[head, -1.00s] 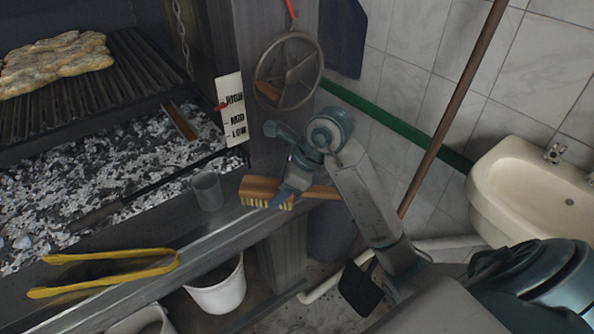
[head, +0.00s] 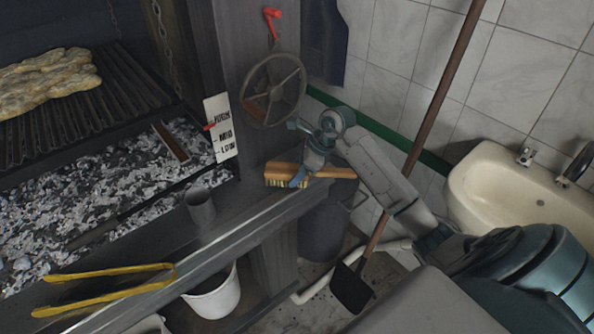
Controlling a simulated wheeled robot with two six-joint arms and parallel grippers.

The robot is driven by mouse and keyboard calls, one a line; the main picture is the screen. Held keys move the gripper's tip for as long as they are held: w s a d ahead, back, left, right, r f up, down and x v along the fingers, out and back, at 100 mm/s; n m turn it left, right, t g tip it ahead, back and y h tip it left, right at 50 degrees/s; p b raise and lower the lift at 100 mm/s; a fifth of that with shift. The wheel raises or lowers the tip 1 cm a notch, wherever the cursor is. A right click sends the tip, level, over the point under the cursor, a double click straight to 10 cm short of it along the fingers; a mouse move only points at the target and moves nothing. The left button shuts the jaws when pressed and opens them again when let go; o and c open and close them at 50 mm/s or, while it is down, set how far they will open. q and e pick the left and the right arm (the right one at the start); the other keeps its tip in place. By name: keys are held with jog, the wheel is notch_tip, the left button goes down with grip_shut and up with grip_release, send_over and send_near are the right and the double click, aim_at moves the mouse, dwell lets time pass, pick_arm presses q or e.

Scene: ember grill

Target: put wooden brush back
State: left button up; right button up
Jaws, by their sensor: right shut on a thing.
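The wooden brush (head: 284,169) has a light brown back and handle and pale bristles facing down. It is at the front ledge (head: 240,219) of the grill, near the ledge's right end, with its handle pointing right. My right gripper (head: 303,178) is shut on the brush around its middle. I cannot tell whether the bristles touch the ledge. A red hook (head: 272,22) shows on the post above the handwheel. My left gripper is not in view.
A metal cup (head: 200,207) and yellow tongs (head: 105,288) are on the ledge to the left. A handwheel (head: 273,91) is on the post behind the brush. A white bucket (head: 214,293) is below. A long-handled shovel (head: 352,287) and a sink (head: 522,195) are at the right.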

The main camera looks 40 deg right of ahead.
jog(key=shift+f, duration=0.75)
jog(key=o, duration=1.3)
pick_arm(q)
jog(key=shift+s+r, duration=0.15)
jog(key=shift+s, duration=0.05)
pick_arm(e)
jog(key=shift+r, duration=0.25)
jog(key=p+v, duration=0.3)
jog(key=v, duration=0.8)
jog(key=shift+p, duration=0.35)
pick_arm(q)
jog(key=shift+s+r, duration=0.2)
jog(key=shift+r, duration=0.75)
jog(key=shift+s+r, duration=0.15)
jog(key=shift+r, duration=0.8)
pick_arm(e)
jog(key=shift+s+d+r, duration=0.2)
jog(key=shift+r, duration=0.2)
